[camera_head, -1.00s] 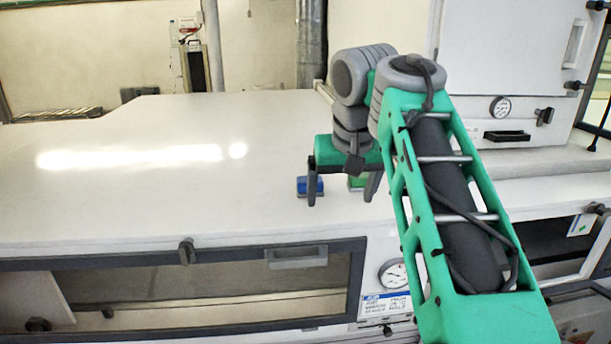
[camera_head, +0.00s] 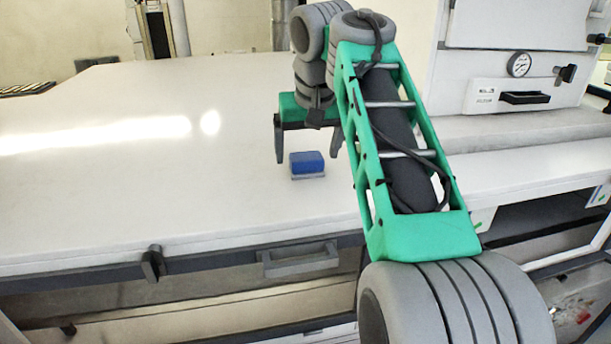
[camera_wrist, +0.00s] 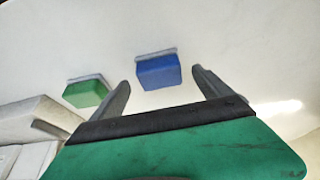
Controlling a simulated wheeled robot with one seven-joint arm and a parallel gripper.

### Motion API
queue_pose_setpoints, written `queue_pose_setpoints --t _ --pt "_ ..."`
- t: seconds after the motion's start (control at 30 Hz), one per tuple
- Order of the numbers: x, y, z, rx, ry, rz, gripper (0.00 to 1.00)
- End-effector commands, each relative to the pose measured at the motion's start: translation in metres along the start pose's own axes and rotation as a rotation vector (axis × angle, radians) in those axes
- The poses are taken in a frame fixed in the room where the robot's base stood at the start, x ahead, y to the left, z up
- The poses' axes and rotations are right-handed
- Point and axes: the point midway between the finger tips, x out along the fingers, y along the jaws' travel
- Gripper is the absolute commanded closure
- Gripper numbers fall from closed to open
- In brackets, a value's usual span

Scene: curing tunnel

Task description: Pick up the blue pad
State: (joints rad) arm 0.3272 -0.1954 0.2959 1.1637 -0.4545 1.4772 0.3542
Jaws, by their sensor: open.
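The blue pad (camera_head: 307,161) is a small blue block on a thin grey base, lying on the white top. It also shows in the wrist view (camera_wrist: 158,71), in line with the gap between the fingers. My gripper (camera_head: 308,156) is open and empty, with its fingers apart. In the head view it appears just behind and above the pad. In the wrist view the pad is beyond the fingertips, and nothing is between the jaws. I cannot tell the exact height of the fingers above the surface.
A green pad (camera_wrist: 87,92) lies to the left of the blue one in the wrist view; my arm hides it in the head view. The white top (camera_head: 120,190) is clear to the left. A cabinet with a gauge (camera_head: 518,64) stands at the right.

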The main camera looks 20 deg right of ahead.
Motion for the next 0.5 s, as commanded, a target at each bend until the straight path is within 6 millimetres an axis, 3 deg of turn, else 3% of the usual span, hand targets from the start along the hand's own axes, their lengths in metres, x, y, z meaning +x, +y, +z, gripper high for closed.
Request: queue_pose_setpoints --t 0.03,0.1,0.37,0.5 --pt "0.0181 -0.0003 0.0028 -0.001 -0.002 0.000 0.11" --pt "0.0247 -0.0006 0.0020 -0.002 -0.001 -0.001 0.11" --pt "0.0231 -0.0019 -0.0004 -0.005 0.000 -0.001 0.11" --pt "0.0232 -0.0022 -0.0003 -0.005 0.000 -0.002 0.22"
